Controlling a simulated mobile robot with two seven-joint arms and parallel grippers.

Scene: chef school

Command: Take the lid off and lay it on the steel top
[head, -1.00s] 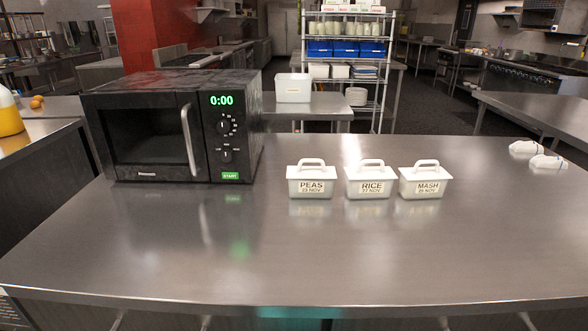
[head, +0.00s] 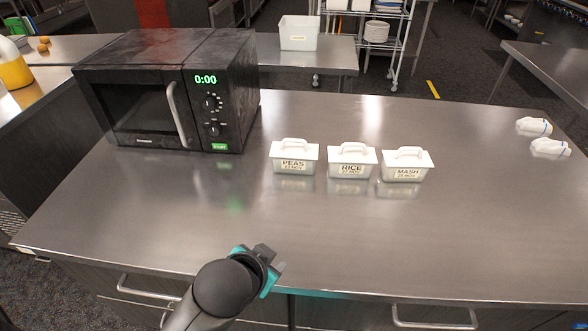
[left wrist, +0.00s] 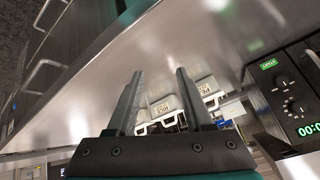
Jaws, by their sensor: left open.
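Three small white containers stand in a row on the steel top (head: 400,235). They are labelled PEAS (head: 293,166), RICE (head: 351,170) and MASH (head: 407,173). Each has a white lid with a loop handle: the PEAS lid (head: 294,147), the RICE lid (head: 352,151) and the MASH lid (head: 407,155). My left gripper (head: 268,261) is over the near edge of the steel top, apart from the containers. The left wrist view shows its fingers (left wrist: 158,75) open and empty, with labelled white containers beyond them, partly hidden. My right gripper is not in view.
A black microwave (head: 150,95) reading 0:00 stands left of the containers. The steel top is clear in front of and right of the containers. Drawer handles (head: 436,318) show below its near edge.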

